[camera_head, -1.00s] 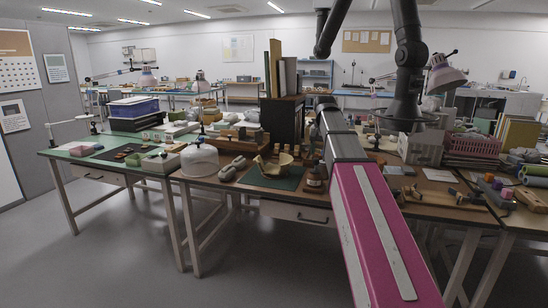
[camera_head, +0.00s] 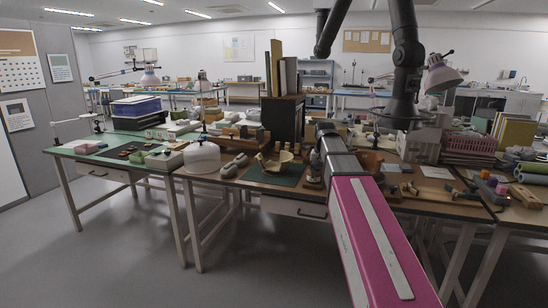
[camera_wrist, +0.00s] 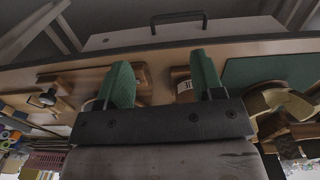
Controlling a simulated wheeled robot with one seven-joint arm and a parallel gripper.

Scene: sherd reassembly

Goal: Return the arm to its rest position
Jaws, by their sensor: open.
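My pink arm link reaches in from the bottom right of the head view, and its grey end section is over the front of the worktable (camera_head: 232,178). My gripper shows in the wrist view (camera_wrist: 163,82), its two green fingers wide apart with nothing held between them. A brown jar with a pale label (camera_wrist: 183,86) is seen beyond the gap, near the right finger; it also stands left of my arm in the head view (camera_head: 314,176). A cream bowl (camera_head: 278,162) with an uneven rim sits on the green mat (camera_head: 256,176), apart from my gripper.
A dark cabinet (camera_head: 283,118) stands behind. Right of my arm are a pink basket (camera_head: 470,146) and hand tools. A drawer front (camera_wrist: 190,32) is below the table edge. The floor in front is clear.

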